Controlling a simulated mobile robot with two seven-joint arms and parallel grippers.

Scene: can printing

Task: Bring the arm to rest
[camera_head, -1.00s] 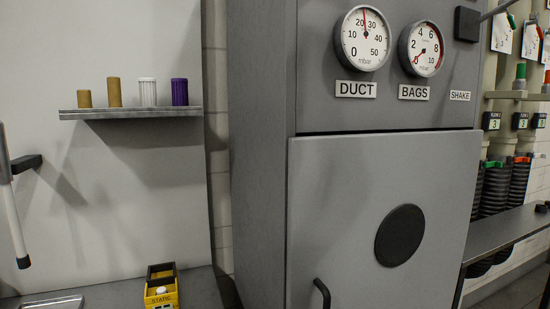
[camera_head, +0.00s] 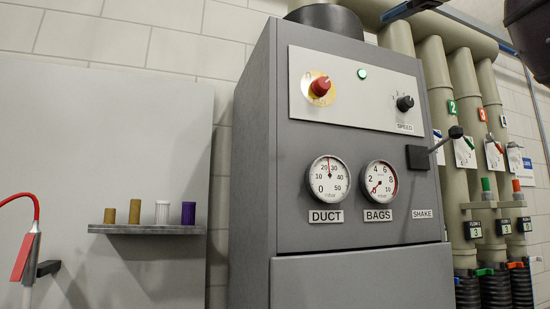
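Neither of my grippers can be made out in the head view, so I cannot see whether they are open or shut or where they are. A grey cabinet (camera_head: 258,170) fills the middle of the view. It has a red knob on a yellow plate (camera_head: 320,87), a green lamp (camera_head: 362,73) and a black speed knob (camera_head: 405,103). Below them are the DUCT gauge (camera_head: 328,178) and the BAGS gauge (camera_head: 379,181). A shake lever (camera_head: 446,142) sticks out at the cabinet's right.
A wall shelf (camera_head: 150,229) at the left carries two brown cylinders, a white one and a purple one (camera_head: 188,213). A tool with a red hose (camera_head: 27,258) hangs at the left edge. Several pale pipes (camera_head: 465,150) with numbered tags stand at the right.

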